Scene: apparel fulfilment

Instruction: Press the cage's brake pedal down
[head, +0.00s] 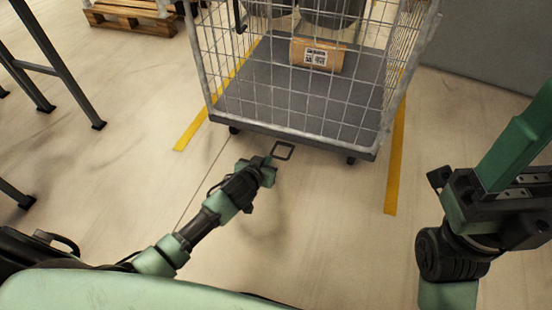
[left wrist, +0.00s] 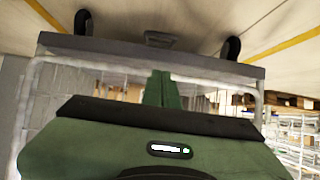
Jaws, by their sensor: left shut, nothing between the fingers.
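The wire cage (head: 300,95) stands ahead on its dark base. Its brake pedal (head: 283,150) is a dark rectangular loop, sticking out low from the front edge of the base. In the left wrist view, the upside-down picture shows the pedal (left wrist: 160,38) between two casters. My left gripper (head: 268,164) is shut and empty, just left of the pedal in the head view; I cannot tell if it touches. Its green fingers (left wrist: 161,88) are together in the left wrist view. My right gripper (head: 515,140) is at the right edge, away from the cage; its jaw state is unclear.
A cardboard box (head: 317,54) and dark bins (head: 333,10) are in or behind the cage. Yellow floor lines (head: 394,165) flank it. Dark metal legs (head: 60,65) stand at left, with a wooden pallet (head: 130,18) behind.

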